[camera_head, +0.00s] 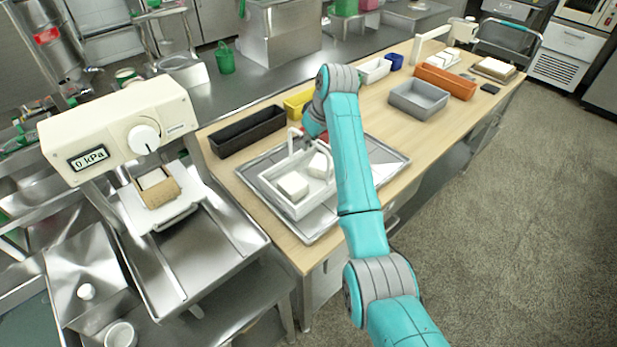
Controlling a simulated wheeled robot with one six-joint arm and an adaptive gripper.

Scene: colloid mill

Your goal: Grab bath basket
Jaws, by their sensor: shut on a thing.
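The bath basket (312,205) is a white open basket with a raised handle (291,142). It is over the metal tray (322,226) on the wooden bench, and I cannot tell whether it touches the tray. White blocks (292,186) lie inside it, one near the left end and one (319,165) further right. My gripper (308,138) points down at the basket's far side and is shut on its handle. My teal arm hides part of the basket's right end and the fingertips are hard to make out.
A black bin (247,132) and a yellow bin (298,102) stand behind the tray. A grey bin (418,100) and an orange bin (446,82) stand further right. A cream press with a gauge (120,130) is at left. Bare wood lies right of the tray.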

